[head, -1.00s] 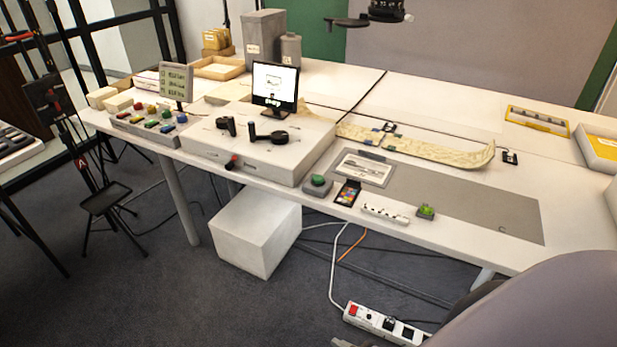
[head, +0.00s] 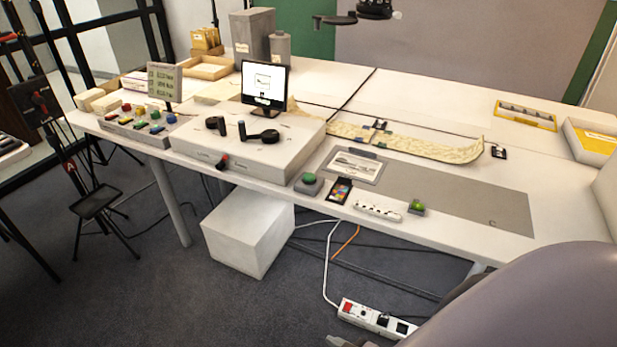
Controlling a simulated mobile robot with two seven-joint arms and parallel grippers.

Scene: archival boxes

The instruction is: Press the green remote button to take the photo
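A round green button (head: 309,178) sits on a grey base near the table's front edge, just right of the low white copy stand. A smaller box with a bright green top (head: 417,206) sits farther right, past a white strip. I cannot tell from the view which of the two is the remote button. A monitor (head: 265,83) stands lit behind the stand, showing a small picture. A framed photograph (head: 354,165) lies on the grey mat behind the buttons. My grippers are not clearly visible; a large smooth grey part of my body fills the bottom right corner.
A colour card (head: 340,189) and a white strip (head: 378,211) lie between the two green buttons. A control panel (head: 140,125) with coloured buttons is at the table's left. A white box (head: 248,232) and a power strip (head: 375,319) with cables lie on the floor. The mat's right part (head: 480,205) is clear.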

